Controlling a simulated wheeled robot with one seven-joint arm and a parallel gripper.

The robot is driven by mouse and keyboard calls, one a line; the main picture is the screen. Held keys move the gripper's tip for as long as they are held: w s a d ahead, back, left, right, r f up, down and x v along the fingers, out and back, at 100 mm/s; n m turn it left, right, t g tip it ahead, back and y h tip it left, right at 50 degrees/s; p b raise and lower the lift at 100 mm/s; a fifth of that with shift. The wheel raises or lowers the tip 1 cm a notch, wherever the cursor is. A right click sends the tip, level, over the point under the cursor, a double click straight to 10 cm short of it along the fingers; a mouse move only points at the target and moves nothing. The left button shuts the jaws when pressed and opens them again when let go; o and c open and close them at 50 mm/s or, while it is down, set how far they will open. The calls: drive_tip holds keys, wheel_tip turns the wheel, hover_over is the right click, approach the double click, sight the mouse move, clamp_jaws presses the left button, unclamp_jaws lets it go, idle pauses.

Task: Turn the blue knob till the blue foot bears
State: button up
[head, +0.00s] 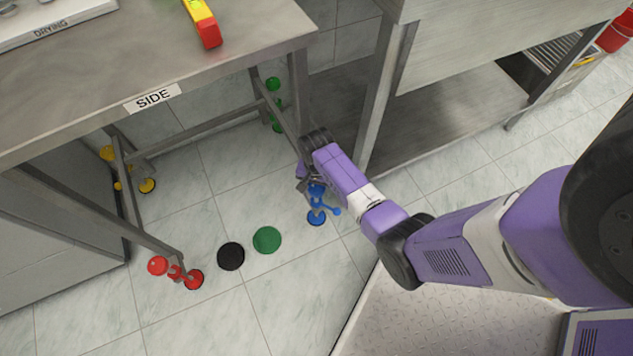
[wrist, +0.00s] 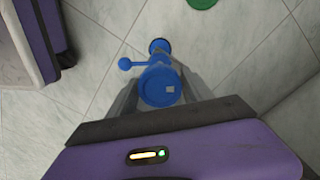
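The blue knob (wrist: 160,86) shows in the wrist view as a round cap with a small pale square, between my gripper's two grey fingers (wrist: 162,92). The fingers lie close on both sides of it; I cannot tell whether they press on it. A blue arm with a ball end (wrist: 125,63) sticks out to the left there. The blue foot (head: 316,218) is a disc low down at the table's right front leg; it also shows in the wrist view (wrist: 160,46). I cannot tell whether it touches the floor. In the head view my gripper (head: 310,186) partly hides the knob.
The steel table (head: 150,60) has a red foot (head: 193,279), a yellow foot (head: 147,185) and green leg parts (head: 275,105). A black disc (head: 231,256) and a green disc (head: 267,240) lie on the floor. A yellow-and-red level (head: 203,22) lies on top. Another steel bench (head: 460,55) stands close right.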

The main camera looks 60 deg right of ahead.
sight(317, 187)
drive_tip(key=shift+o, duration=1.2)
drive_tip(key=shift+r, duration=0.1)
wheel_tip(317, 187, up, 7)
drive_tip(key=p, duration=0.7)
drive_tip(key=shift+p, duration=0.35)
drive_tip(key=shift+s+f, duration=0.1)
drive_tip(key=shift+f, duration=0.1)
